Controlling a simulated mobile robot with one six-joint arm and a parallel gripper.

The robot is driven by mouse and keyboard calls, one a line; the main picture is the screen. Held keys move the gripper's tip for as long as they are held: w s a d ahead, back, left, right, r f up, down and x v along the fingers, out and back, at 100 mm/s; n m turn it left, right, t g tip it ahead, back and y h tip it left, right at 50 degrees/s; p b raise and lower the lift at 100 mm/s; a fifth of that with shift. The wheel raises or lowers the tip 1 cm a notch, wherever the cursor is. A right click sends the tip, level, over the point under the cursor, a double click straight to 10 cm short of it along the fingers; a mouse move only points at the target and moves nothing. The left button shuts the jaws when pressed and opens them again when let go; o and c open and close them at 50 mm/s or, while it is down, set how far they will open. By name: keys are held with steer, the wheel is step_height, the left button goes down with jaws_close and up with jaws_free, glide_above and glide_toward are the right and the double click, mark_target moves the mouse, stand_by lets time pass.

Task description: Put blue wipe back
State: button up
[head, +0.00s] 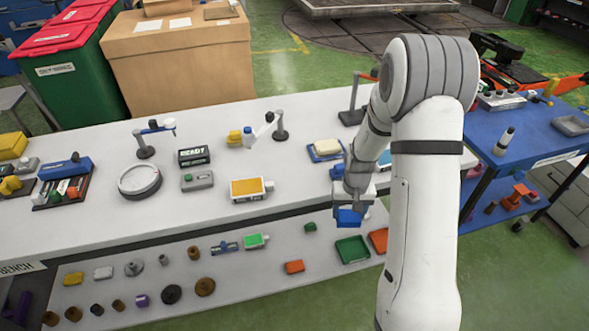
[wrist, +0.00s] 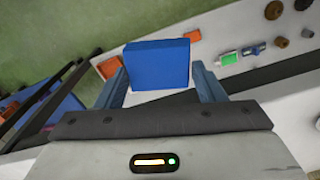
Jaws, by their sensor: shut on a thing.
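My gripper (head: 352,196) is shut on the blue wipe (head: 348,218), a flat blue block, at the front edge of the white bench. In the wrist view the blue wipe (wrist: 158,66) stands between the two fingers of my gripper (wrist: 160,82). It is held in the air, above the lower shelf as seen from the head. A blue tray (head: 313,155) with a cream block (head: 327,147) on it lies on the bench behind my gripper.
On the lower shelf are a green tray (head: 352,250), an orange tray (head: 377,238) and an orange block (head: 294,267). A yellow-topped box (head: 250,188) stands on the bench to the left. A blue cart (head: 530,125) stands at the right.

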steer(key=shift+w, duration=0.35)
steer(key=shift+a+r, duration=0.1)
steer(key=shift+a, duration=0.05)
